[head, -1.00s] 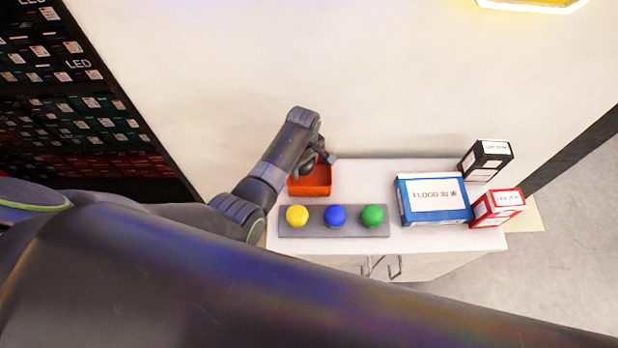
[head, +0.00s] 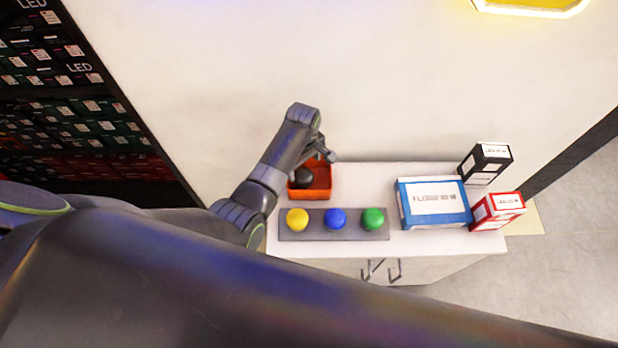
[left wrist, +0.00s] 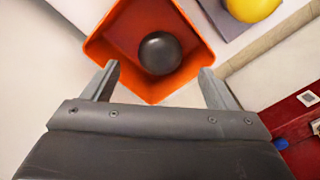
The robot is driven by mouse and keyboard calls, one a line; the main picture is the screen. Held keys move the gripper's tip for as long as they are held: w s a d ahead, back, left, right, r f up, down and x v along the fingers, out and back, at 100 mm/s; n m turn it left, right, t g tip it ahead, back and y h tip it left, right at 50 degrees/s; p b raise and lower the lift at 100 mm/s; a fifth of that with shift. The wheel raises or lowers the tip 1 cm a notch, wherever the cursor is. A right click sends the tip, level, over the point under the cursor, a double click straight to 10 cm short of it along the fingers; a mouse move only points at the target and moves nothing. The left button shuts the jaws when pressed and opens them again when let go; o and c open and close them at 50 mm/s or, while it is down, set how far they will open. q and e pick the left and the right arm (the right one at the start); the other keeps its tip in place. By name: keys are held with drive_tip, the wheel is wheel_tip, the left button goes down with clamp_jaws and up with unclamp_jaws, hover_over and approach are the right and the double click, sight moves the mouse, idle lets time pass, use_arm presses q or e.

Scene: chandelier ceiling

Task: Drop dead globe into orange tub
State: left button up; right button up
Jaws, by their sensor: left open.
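The orange tub (head: 318,191) stands on the white cabinet top behind the row of coloured buttons. The dead globe, a dark grey ball (head: 302,178), lies inside the tub. In the left wrist view the globe (left wrist: 160,53) rests on the floor of the tub (left wrist: 112,32), near the wall closest to my gripper. My left gripper (head: 326,155) is over the back edge of the tub. In the left wrist view its fingers (left wrist: 157,80) are spread wide and empty, apart from the globe. My right gripper is not in view.
A grey strip (head: 316,229) with yellow, blue and green buttons lies in front of the tub. A blue-edged box (head: 433,203), a black box (head: 485,163) and a red box (head: 497,210) stand to the right. The wall (head: 400,90) is close behind.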

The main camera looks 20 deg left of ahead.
use_arm(q)
wheel_tip(320, 180, up, 15)
idle(0.3)
drive_tip(key=shift+s+f, duration=0.1)
idle(0.4)
